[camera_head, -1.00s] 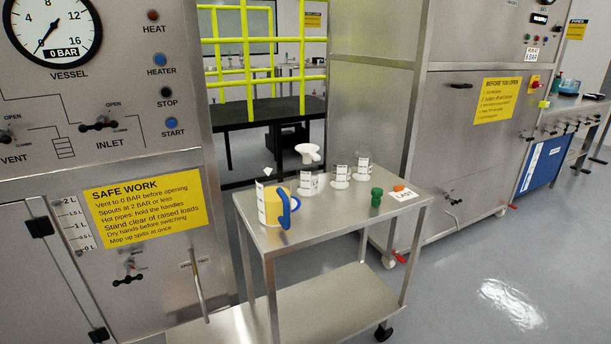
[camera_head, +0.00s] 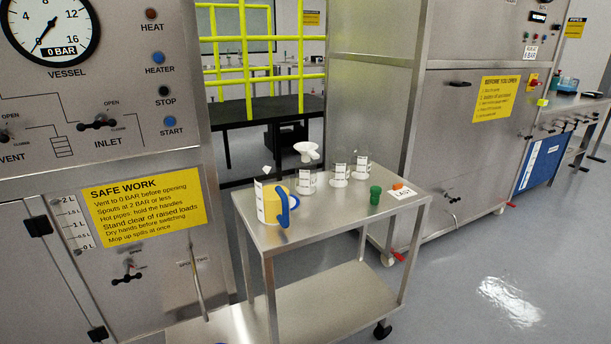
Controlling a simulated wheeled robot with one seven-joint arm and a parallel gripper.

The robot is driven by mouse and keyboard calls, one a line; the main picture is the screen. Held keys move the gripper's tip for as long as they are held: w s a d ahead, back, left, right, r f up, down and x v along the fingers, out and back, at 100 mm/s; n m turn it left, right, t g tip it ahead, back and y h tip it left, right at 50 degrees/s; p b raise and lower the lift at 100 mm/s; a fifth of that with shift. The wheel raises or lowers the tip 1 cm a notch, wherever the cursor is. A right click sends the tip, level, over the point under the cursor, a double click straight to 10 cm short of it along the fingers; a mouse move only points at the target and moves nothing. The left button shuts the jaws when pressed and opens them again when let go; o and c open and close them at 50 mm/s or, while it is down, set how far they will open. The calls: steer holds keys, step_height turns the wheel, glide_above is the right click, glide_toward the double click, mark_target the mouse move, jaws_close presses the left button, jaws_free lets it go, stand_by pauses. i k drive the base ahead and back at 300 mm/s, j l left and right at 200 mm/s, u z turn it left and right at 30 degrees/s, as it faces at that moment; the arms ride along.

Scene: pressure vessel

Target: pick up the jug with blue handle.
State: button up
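The jug with the blue handle (camera_head: 270,205) stands upright on the near left part of the steel trolley's top shelf (camera_head: 335,222). Its body is yellow with a white scale label on the left side. The blue handle (camera_head: 284,208) faces the camera and slightly right. A small white piece shows at its back rim. My gripper is not in this view, and nothing holds the jug.
Behind the jug stand several white labelled vessels (camera_head: 338,178) and a white funnel (camera_head: 307,152). A green stopper (camera_head: 375,195), an orange piece (camera_head: 397,187) and a white "LAST" card (camera_head: 403,194) lie at the right. A steel panel (camera_head: 95,260) borders the trolley's left. Floor at right is clear.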

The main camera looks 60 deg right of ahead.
mark_target(272, 190)
steer(key=k+l+u, duration=0.15)
steer(key=l, duration=1.85)
steer(key=i, duration=0.05)
